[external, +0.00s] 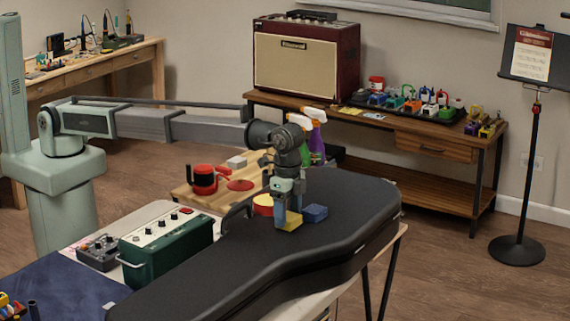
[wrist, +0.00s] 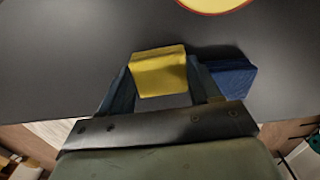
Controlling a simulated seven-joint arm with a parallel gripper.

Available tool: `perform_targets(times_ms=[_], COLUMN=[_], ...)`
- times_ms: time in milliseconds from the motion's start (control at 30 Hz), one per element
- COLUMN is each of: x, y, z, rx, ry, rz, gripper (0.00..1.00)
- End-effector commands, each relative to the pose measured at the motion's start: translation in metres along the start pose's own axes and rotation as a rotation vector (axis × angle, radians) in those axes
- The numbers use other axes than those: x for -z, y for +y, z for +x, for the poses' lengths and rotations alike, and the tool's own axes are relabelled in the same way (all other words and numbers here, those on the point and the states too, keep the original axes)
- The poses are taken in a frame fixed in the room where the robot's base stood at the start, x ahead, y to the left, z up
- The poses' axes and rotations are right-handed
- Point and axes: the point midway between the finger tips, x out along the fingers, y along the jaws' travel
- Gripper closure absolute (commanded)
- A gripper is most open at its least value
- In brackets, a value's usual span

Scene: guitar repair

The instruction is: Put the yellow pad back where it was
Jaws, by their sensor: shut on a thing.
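The yellow pad (external: 291,221) is a small block between the fingers of my gripper (external: 284,208), over the top of the black case (external: 345,205). In the wrist view the yellow pad (wrist: 160,72) shows between the two blue-grey fingertips of my gripper (wrist: 160,84), which are shut on it. Its underside is hidden, so I cannot tell whether it touches the case. A blue block (external: 315,213) sits on the case just right of the pad; it also shows beside the right finger in the wrist view (wrist: 234,79).
A round yellow-topped thing with a red rim (external: 263,205) is close behind my gripper; part shows in the wrist view (wrist: 213,4). A wooden board with a red mug (external: 204,180) lies behind the case. A green box with knobs (external: 166,243) stands left. The case's right side is clear.

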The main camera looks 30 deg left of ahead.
Motion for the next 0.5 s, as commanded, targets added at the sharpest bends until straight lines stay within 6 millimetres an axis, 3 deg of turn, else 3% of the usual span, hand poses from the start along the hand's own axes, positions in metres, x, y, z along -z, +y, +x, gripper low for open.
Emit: perform_targets(times_ms=[200,233,333,500], x=[-0.0001,0.0,0.0,0.0], y=[0.0,0.0,0.0,0.0], z=[0.0031,0.0026,0.0024,0.0023], rx=[0.0,0.0,0.0,0.0], ry=[-0.001,-0.001,-0.001,-0.001], rz=[0.0,0.0,0.0,0.0], gripper=[0.72,0.35,0.27,0.27])
